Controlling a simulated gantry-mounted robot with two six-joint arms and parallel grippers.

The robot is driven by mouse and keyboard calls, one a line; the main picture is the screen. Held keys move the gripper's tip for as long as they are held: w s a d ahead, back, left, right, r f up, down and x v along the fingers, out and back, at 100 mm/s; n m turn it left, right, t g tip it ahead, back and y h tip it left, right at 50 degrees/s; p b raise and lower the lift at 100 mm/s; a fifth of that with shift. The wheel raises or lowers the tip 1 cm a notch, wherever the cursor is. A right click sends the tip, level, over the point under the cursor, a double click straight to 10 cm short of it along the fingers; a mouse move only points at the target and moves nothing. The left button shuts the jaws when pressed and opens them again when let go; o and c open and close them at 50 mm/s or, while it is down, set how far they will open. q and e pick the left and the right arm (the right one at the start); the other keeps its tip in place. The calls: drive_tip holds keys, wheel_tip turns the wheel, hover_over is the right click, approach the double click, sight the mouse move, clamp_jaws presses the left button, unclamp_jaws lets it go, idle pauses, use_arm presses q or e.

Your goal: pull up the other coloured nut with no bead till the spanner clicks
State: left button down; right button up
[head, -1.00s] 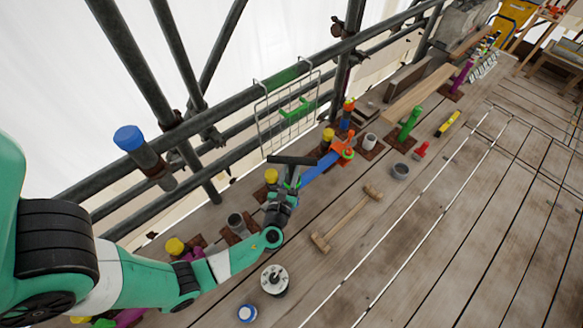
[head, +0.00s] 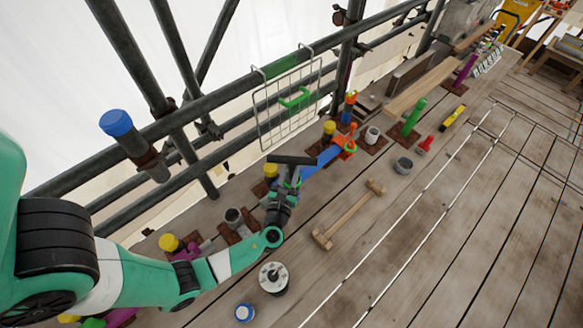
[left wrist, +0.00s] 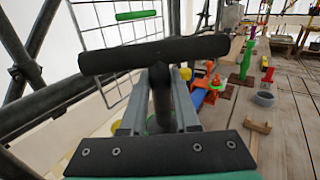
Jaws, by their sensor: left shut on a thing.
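My left gripper (head: 288,186) is shut on the upright stem of a dark T-shaped handle (head: 291,160). The handle's crossbar also shows across the left wrist view (left wrist: 155,54), with the stem between my fingers (left wrist: 160,105). A blue bar (head: 322,161) runs from near the gripper to an orange piece (head: 345,143) at its far end. I cannot tell whether the handle joins the bar, or whether the orange piece grips a nut. Yellow-topped posts (head: 270,171) stand close by. No bead can be made out. My right gripper is out of view.
A wire basket (head: 288,105) with a green bar hangs on the scaffold rail behind. A wooden mallet-like piece (head: 348,214) lies on the planks. A grey cup (head: 403,166), a green post (head: 413,118) and a silver reel (head: 273,277) stand nearby. Planks at right are mostly clear.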

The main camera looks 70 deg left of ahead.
sight(289, 177)
use_arm(q)
drive_tip(key=shift+f+b, duration=2.5)
drive_tip(key=shift+f, duration=0.25)
drive_tip(key=shift+s+a+m+t+h, duration=0.1)
drive_tip(key=shift+a+m+t+h, duration=0.05)
drive_tip(key=shift+m+t+h, duration=0.3)
drive_tip(key=shift+m+t+h+b, duration=0.55)
drive_tip(key=shift+m+t+h, duration=0.1)
drive_tip(key=shift+t+h, duration=0.15)
drive_tip(key=shift+m+t+h+b, duration=0.35)
drive_tip(key=shift+m+t+b, duration=0.05)
drive_tip(key=shift+t, duration=0.05)
drive_tip(key=shift+m+t+h+b, duration=1.2)
drive_tip(key=shift+m+h+b, duration=0.2)
drive_tip(key=shift+h+b, duration=0.55)
drive_tip(key=shift+r+m+t+h+b, duration=0.1)
drive_tip(key=shift+m+t+h+b, duration=0.2)
drive_tip(key=shift+m+h+b, duration=0.45)
wheel_tip(289, 177, up, 8)
drive_tip(key=p, duration=0.8)
drive_tip(key=shift+f, duration=0.2)
